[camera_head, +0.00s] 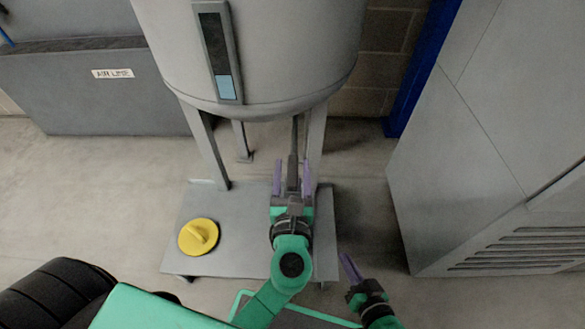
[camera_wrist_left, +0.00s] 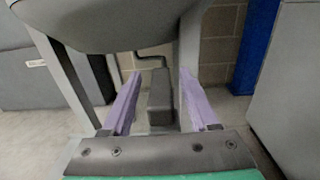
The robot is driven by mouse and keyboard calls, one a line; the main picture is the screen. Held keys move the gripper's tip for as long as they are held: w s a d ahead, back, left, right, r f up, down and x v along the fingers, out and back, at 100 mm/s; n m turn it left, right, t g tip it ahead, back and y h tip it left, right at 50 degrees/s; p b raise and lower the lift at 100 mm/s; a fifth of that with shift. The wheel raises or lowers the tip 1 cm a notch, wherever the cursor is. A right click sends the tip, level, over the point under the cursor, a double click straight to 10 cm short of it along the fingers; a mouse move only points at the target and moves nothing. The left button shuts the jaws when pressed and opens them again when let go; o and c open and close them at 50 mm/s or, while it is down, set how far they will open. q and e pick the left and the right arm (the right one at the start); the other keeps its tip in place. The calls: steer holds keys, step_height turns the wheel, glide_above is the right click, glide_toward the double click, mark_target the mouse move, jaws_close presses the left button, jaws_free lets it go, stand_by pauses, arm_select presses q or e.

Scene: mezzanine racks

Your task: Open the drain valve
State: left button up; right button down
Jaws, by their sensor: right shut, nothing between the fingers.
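A dark grey bar-shaped handle (camera_head: 292,172), which looks like the drain valve's lever, is under the grey tank (camera_head: 290,50). My left gripper (camera_head: 292,178) is open, with one purple finger on each side of this handle. In the left wrist view the handle (camera_wrist_left: 160,97) stands between the fingers with a gap on both sides. A thin dark bent pipe (camera_wrist_left: 152,59) shows behind it. Where the handle joins the valve is hidden. My right gripper (camera_head: 350,268) is shut and empty, low and to the right, away from the handle.
The tank stands on legs over a grey base plate (camera_head: 185,250). A yellow round piece with a raised grip (camera_head: 199,237) lies on the plate's left. A grey vented cabinet (camera_head: 490,180) is on the right. A box labelled "AIR LINE" (camera_head: 110,100) stands at the left.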

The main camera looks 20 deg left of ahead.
arm_select(q)
steer(key=p+v, duration=0.2)
steer(key=v, duration=1.2)
steer(key=shift+s+d+p, duration=0.15)
steer(key=shift+s+p, duration=0.15)
